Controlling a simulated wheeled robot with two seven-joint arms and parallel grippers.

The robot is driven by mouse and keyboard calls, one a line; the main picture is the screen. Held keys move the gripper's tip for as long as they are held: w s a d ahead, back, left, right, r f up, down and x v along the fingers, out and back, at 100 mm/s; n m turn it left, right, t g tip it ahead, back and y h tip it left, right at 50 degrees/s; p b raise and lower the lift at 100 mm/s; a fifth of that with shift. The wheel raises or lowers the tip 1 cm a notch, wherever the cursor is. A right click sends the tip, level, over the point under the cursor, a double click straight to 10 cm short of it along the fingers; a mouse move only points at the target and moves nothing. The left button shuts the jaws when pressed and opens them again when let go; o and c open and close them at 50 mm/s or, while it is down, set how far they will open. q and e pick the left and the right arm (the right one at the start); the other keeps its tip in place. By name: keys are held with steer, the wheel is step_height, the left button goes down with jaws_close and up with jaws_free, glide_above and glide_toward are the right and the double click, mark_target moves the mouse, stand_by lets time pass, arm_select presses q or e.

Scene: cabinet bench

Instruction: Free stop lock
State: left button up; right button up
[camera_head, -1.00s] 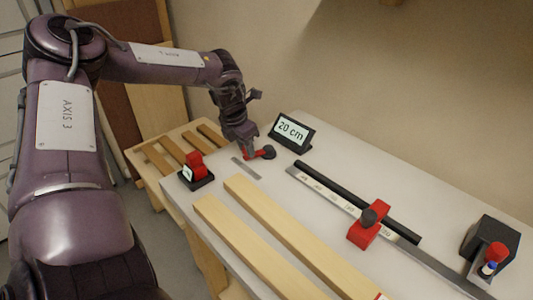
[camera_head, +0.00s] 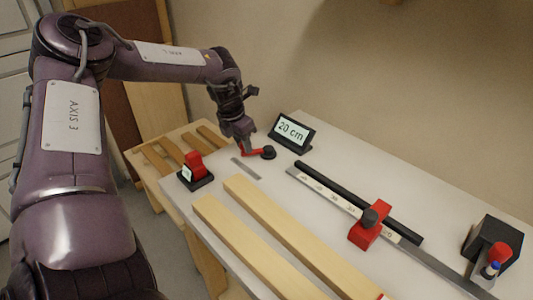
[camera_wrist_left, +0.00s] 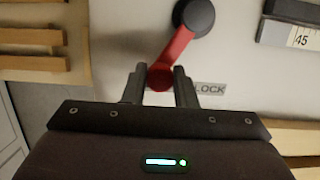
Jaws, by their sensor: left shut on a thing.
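The stop lock is a red lever (camera_head: 253,152) on a round black hub (camera_head: 268,152), at the far left part of the white bench top. In the left wrist view the red lever (camera_wrist_left: 175,50) runs down from the black hub (camera_wrist_left: 195,16) to a rounded end between my fingers. My left gripper (camera_head: 242,151) is shut on that end; both fingers flank it in the wrist view (camera_wrist_left: 159,80). A label reading LOCK (camera_wrist_left: 210,89) lies right of the fingers. A red stop block (camera_head: 370,226) with a dark knob sits on the scale rail (camera_head: 325,192).
A display (camera_head: 292,131) reading 20 cm stands behind the lever. A red and black device (camera_head: 195,172) sits at the left bench edge. Two wooden bars (camera_head: 290,232) lie in front. A black box (camera_head: 492,241) stands at the right. Slatted wood (camera_head: 172,148) is at the left.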

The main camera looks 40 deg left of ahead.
arm_select(q)
steer(key=shift+w+a+b, duration=0.2)
steer(key=shift+a+b, duration=0.1)
stand_by(0.4)
steer(key=o, duration=0.7)
steer(key=shift+r, duration=0.1)
steer(key=p+v, duration=0.2)
steer(key=v, duration=0.1)
steer(key=w+p+v, duration=0.1)
steer(key=p+v, duration=0.1)
steer(key=w+p+v, duration=0.1)
steer(key=p+v, duration=0.1)
steer(key=v, duration=0.1)
steer(key=shift+d+r, duration=0.1)
steer(key=shift+r, duration=0.45)
steer(key=shift+f, duration=0.1)
